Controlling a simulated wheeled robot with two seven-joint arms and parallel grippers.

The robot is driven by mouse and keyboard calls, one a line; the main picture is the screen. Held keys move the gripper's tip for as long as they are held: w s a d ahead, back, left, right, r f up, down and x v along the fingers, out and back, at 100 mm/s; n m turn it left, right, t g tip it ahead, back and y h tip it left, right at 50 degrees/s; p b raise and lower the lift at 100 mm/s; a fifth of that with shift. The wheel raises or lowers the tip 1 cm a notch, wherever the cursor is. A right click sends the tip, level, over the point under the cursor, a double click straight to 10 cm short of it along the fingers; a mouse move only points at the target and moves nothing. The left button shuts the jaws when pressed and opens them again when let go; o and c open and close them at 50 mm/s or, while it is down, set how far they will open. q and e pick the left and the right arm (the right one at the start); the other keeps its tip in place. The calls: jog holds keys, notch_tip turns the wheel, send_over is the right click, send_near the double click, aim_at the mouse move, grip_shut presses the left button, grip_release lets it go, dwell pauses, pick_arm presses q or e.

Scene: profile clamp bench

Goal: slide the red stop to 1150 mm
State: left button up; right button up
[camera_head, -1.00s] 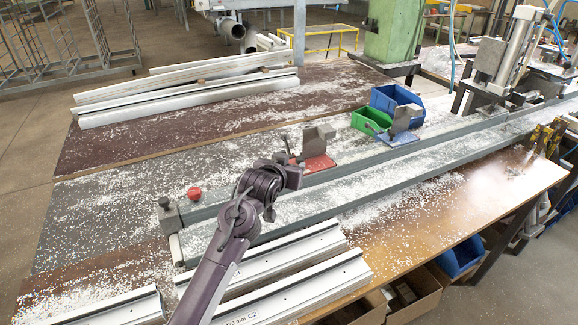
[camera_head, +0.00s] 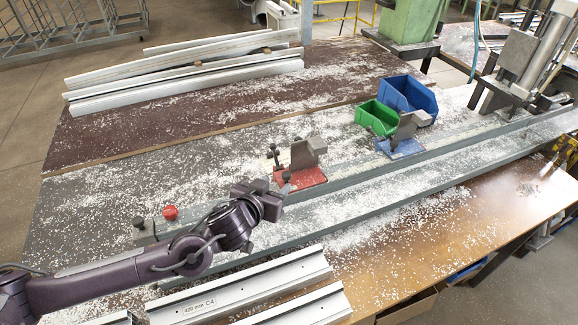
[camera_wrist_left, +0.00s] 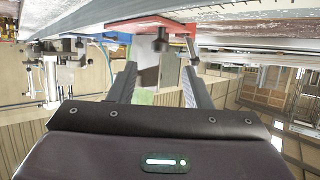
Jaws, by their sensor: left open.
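The red stop (camera_head: 301,178) is a red plate with a grey metal block on it, sitting at the long grey rail (camera_head: 345,184). A dark knob on a stem stands at its near left side. My left gripper (camera_head: 281,188) is open, just left of and in front of the stop in the head view. In the left wrist view the picture is upside down; the red plate (camera_wrist_left: 178,23) and dark knob show beyond the open fingers (camera_wrist_left: 160,70), with the knob roughly between them. Touch cannot be told. My right gripper is not in view.
A blue stop (camera_head: 402,148) sits farther right along the rail. A green bin (camera_head: 376,117) and a blue bin (camera_head: 424,103) stand behind it. A red knob (camera_head: 170,212) is at the rail's left end. Pale profiles (camera_head: 245,292) lie in front. White chips cover the bench.

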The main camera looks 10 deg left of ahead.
aim_at(285, 175)
pick_arm(q)
jog(key=p+x, duration=0.1)
jog(key=x, duration=0.2)
jog(key=shift+w+d, duration=0.1)
jog(key=shift+w, duration=0.25)
jog(key=x, duration=0.3)
jog(key=shift+w+f, duration=0.15)
jog(key=shift+c, duration=0.7)
grip_shut()
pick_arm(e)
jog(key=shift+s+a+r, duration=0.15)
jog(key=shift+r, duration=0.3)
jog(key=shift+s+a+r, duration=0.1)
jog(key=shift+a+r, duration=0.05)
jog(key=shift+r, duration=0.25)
